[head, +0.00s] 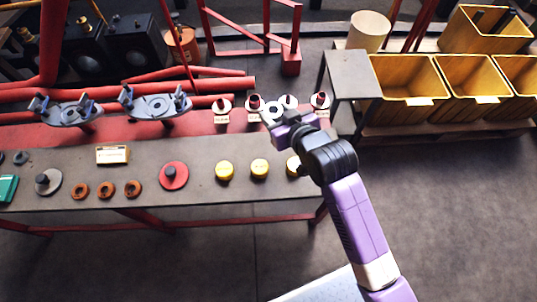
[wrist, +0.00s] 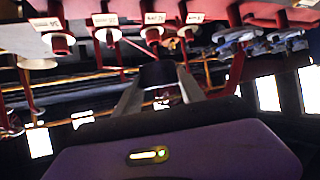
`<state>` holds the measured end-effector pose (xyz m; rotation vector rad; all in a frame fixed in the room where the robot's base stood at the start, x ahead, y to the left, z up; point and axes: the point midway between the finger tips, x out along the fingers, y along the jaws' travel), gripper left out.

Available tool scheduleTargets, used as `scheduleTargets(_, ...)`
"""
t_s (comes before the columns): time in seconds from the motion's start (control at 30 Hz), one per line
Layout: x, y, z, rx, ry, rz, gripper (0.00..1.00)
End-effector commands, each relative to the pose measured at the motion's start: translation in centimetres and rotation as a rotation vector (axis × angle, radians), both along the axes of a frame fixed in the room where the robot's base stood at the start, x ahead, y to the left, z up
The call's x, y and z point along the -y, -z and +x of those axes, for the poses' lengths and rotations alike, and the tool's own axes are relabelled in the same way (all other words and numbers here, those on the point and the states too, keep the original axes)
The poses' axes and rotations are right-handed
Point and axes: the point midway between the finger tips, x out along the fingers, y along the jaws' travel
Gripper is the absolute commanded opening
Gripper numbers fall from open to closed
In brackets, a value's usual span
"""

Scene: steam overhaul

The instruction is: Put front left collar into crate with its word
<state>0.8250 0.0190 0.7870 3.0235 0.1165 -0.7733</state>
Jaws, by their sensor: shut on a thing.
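My gripper (head: 274,117) is over the back edge of the workbench, in front of a row of pegs. Several white discs with dark red pegs stand along the row, such as the left one (head: 222,104) and the right one (head: 320,99), with small word labels below. I cannot read which word belongs to the held collar.
A grey stand (head: 352,76) rises between the bench and crates. The floor (head: 450,220) in front of the crates is clear.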

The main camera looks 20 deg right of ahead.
Motion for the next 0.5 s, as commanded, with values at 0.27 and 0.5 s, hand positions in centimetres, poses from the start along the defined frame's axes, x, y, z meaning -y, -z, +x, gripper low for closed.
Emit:
scheduleTargets(0.27,-0.1,6.9,0.0,0.0,-0.001,0.0,0.0)
scheduleTargets(0.5,-0.1,11.8,0.0,0.002,-0.001,0.001,0.0)
